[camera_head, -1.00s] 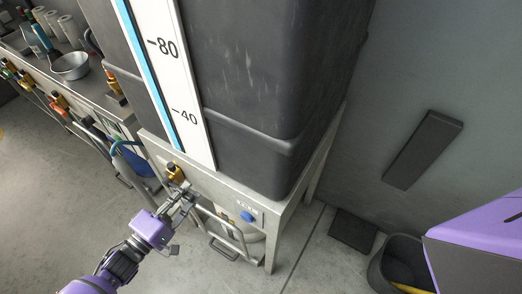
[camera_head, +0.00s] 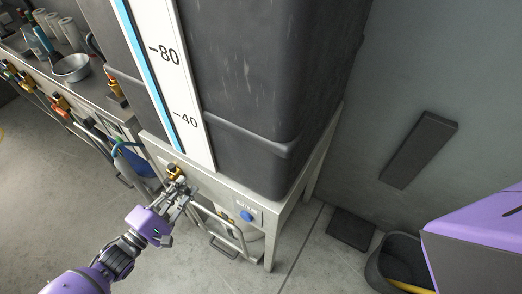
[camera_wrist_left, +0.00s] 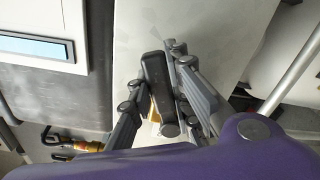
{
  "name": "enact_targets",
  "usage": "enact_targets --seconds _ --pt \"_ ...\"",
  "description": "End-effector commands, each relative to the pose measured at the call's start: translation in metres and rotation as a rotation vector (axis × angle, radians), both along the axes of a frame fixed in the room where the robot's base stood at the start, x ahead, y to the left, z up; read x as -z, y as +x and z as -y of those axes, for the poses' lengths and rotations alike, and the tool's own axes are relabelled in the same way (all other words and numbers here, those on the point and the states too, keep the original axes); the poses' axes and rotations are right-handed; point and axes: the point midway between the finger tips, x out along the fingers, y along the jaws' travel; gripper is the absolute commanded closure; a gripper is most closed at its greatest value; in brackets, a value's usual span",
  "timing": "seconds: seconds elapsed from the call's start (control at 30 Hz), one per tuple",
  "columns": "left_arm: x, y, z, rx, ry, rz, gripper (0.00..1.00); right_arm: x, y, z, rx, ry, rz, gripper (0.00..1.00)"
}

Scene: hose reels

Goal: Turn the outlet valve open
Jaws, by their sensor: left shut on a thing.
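The outlet valve (camera_head: 173,170) is a small brass and black fitting on the pale front panel of the stand, below the white level strip of the dark tank. My left gripper (camera_head: 183,189) reaches up to it from the lower left. In the left wrist view the fingers of my left gripper (camera_wrist_left: 162,95) close around a dark lever-like valve handle (camera_wrist_left: 155,72), with a bit of brass showing behind it. The fingers hide part of the valve. My right gripper is out of sight.
The dark tank (camera_head: 245,80) fills the upper middle above its stand. A blue round button (camera_head: 246,215) sits on the panel to the right of the gripper. A bench with a metal bowl (camera_head: 71,67) stands left. A dark bin (camera_head: 398,265) is at lower right.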

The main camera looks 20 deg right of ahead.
Motion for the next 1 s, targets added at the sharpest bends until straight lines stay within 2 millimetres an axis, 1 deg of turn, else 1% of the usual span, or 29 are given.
enact_targets --seconds 0.03,0.4,0.9,0.93,1.0 --pt "-0.0029 0.0013 -0.0009 0.001 -0.019 -0.025 1.00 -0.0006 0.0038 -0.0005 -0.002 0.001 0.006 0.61" --pt "-0.0107 0.0048 -0.0036 0.001 -0.111 -0.153 1.00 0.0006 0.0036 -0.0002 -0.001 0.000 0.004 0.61" --pt "-0.0118 0.0055 -0.0044 -0.001 -0.125 -0.170 1.00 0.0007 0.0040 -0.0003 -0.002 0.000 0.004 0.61" --pt "-0.0117 0.0056 -0.0044 -0.001 -0.125 -0.170 0.81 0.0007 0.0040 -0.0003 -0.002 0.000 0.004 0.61" --pt "-0.0117 0.0056 -0.0044 0.000 -0.124 -0.171 0.72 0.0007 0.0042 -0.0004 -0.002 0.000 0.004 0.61"
